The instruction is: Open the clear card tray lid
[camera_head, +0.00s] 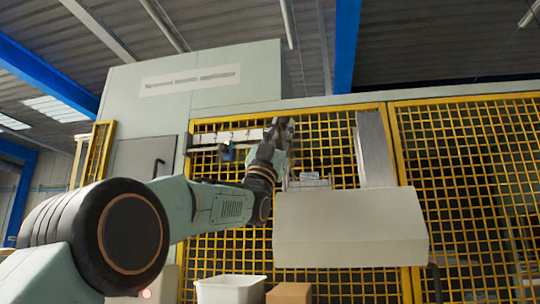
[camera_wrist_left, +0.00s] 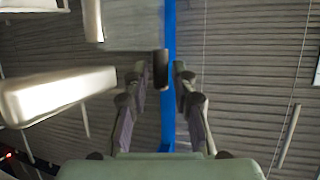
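My left gripper (camera_head: 281,128) is raised in front of the yellow mesh guard, and its fingers point up. In the left wrist view its two fingers (camera_wrist_left: 160,68) stand apart. A short dark grip (camera_wrist_left: 160,70) shows between them, with a visible gap on each side. A greyish, see-through-looking panel (camera_wrist_left: 135,25) shows above and left of the grip; it may be the clear lid, but I cannot tell for sure. The card tray is not clearly made out in the head view. My right gripper is out of view.
A pale sloped housing (camera_head: 350,228) sticks out right of my left arm, with a grey upright panel (camera_head: 376,150) behind. The mesh guard (camera_head: 460,180) spans the right. A white bin (camera_head: 230,290) and a cardboard box (camera_head: 290,293) stand below.

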